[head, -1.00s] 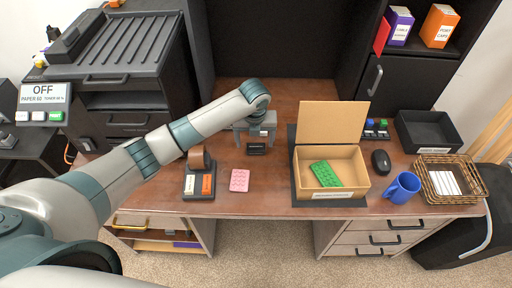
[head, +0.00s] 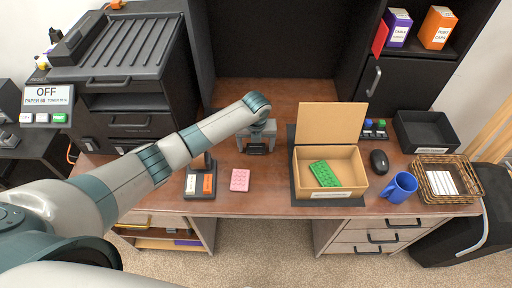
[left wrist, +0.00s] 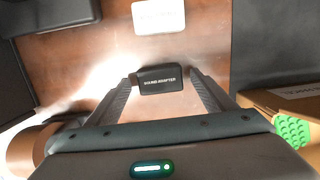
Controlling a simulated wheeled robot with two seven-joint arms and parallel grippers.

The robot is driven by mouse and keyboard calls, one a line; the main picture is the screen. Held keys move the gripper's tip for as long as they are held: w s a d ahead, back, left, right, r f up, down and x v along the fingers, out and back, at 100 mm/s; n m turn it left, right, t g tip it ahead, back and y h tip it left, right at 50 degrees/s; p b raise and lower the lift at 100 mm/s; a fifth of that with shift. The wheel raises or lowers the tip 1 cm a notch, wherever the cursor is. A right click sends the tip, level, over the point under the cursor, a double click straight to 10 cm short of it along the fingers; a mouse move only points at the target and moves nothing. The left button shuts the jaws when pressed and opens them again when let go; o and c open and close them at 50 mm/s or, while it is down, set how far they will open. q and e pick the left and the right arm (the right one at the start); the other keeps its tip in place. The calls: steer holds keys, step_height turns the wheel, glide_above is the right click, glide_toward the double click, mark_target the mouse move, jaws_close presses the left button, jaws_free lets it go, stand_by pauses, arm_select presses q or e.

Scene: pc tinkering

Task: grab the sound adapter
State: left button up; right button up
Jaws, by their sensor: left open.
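The sound adapter (left wrist: 160,79) is a small black block with white lettering, lying on the brown desk. In the left wrist view it sits between the tips of my left gripper (left wrist: 162,86), whose two fingers stand apart on either side of it. In the head view the adapter (head: 256,150) shows just below my left gripper (head: 257,140), partly covered by it. I cannot tell whether the fingers touch it. My right gripper is not in view.
An open cardboard box (head: 345,178) with a green brick (head: 324,173) stands to the right. A pink brick (head: 240,180) and a dark switch stand (head: 200,187) are at the front left. A white card (left wrist: 158,16) lies beyond the adapter. A blue mug (head: 400,187) is farther right.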

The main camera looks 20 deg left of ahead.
mark_target(256, 148)
arm_select(q)
steer(key=shift+f, duration=0.2)
stand_by(0.3)
steer(key=c, duration=1.2)
steer(key=shift+r, duration=0.15)
step_height(256, 148, up, 10)
steer(key=shift+f+b, duration=0.1)
steer(key=shift+b, duration=1.15)
